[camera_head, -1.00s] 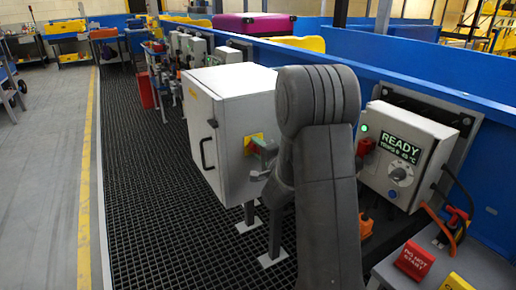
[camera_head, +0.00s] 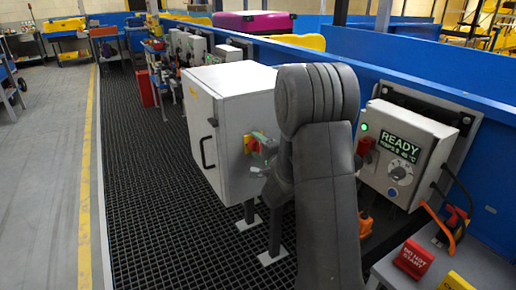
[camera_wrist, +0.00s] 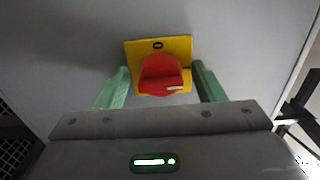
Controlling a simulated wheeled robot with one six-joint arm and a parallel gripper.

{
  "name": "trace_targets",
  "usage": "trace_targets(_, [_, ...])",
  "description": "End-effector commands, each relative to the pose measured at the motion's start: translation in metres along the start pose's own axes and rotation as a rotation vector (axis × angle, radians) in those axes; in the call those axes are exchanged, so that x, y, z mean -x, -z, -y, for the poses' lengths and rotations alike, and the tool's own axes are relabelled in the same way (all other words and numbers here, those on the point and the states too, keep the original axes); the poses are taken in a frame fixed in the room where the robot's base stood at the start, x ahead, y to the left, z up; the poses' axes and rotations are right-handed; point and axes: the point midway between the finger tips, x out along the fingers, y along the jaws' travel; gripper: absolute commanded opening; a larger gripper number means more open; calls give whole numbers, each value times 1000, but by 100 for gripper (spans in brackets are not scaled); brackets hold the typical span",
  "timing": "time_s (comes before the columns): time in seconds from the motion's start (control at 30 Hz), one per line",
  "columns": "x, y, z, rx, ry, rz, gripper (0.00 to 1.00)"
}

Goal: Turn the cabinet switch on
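The grey cabinet (camera_head: 222,130) stands left of my arm in the head view. Its switch is a red rotary knob (camera_wrist: 160,76) on a yellow plate (camera_wrist: 184,46), with a "0" mark above the knob. A white mark shows on the knob's lower right. My gripper (camera_wrist: 161,82) is open, with one green finger on each side of the knob. Gaps show between the fingers and the knob. In the head view the knob (camera_head: 256,146) and the gripper are close together, and my arm hides part of the gripper.
A control box (camera_head: 406,155) with a "READY" screen is right of my arm. A red "do not start" sign (camera_head: 413,260) stands on a grey table at the lower right. Dark grating floor (camera_head: 150,200) lies open left of the cabinet.

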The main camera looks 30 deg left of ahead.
Motion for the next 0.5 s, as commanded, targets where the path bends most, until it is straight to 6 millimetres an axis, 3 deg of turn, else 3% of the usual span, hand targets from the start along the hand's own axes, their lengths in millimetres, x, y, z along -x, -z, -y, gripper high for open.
trace_targets(0.27, [5, 0, 1, 1, 0, -1, 63])
trace_targets(0.5, [47, 1, 1, 1, -1, -2, 63])
